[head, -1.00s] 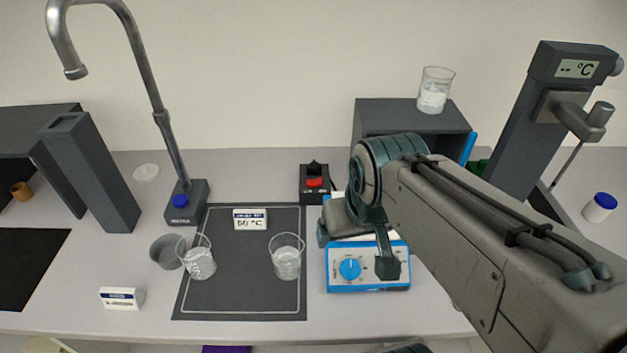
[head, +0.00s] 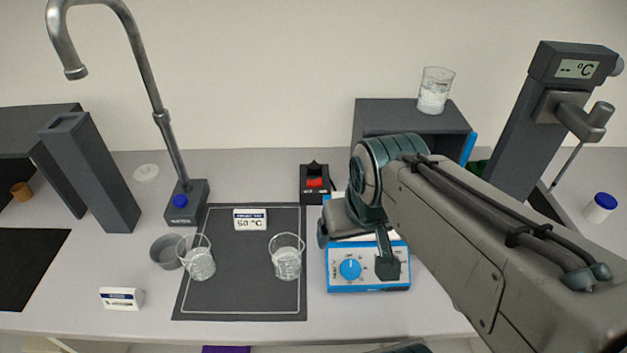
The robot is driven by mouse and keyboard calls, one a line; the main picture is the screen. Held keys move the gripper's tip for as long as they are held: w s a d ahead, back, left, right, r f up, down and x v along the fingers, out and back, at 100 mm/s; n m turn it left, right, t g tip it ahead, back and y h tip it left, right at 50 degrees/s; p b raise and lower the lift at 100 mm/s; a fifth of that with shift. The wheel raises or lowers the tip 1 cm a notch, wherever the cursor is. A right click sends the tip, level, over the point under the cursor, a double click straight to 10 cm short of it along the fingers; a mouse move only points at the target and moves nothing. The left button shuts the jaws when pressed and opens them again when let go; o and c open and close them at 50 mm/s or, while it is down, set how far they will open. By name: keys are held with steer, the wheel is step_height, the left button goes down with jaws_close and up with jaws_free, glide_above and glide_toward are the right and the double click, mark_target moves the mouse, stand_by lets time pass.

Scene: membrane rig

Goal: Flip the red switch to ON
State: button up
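The red switch (head: 315,183) is a small red rocker on a black box (head: 314,198) at the back middle of the bench. I cannot read any ON or OFF marking on it. My gripper (head: 386,266) hangs over the front of the blue and white hotplate (head: 342,281), to the right of and nearer than the switch. It is apart from the switch. Only a dark finger shape shows, so I cannot tell whether it is open or shut. My arm hides part of the hotplate.
Two glass beakers (head: 287,262) (head: 199,262) stand on or by the dark mat (head: 240,300), with a label card (head: 250,219) behind. A tap (head: 187,202) rises at left. A grey box (head: 410,118) with a beaker (head: 434,92) on top stands behind my arm.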

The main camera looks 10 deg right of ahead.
steer(key=shift+c, duration=0.3)
stand_by(0.5)
steer(key=shift+w, duration=0.1)
steer(key=c, duration=1.5)
steer(key=shift+w+r, duration=0.1)
steer(key=shift+w, duration=0.15)
jaws_close()
steer(key=w+d+f+n+g+y+b, duration=0.1)
steer(key=w+n+b, duration=0.4)
steer(key=w, duration=1.1)
steer(key=w+d+f+n+g+y+b, duration=0.2)
steer(key=w+n, duration=0.8)
steer(key=w, duration=0.5)
steer(key=shift+w+d+n+y+b, duration=0.4)
steer(key=shift+d+y+b, duration=0.2)
steer(key=shift+d+b, duration=0.85)
steer(key=shift+a, duration=0.25)
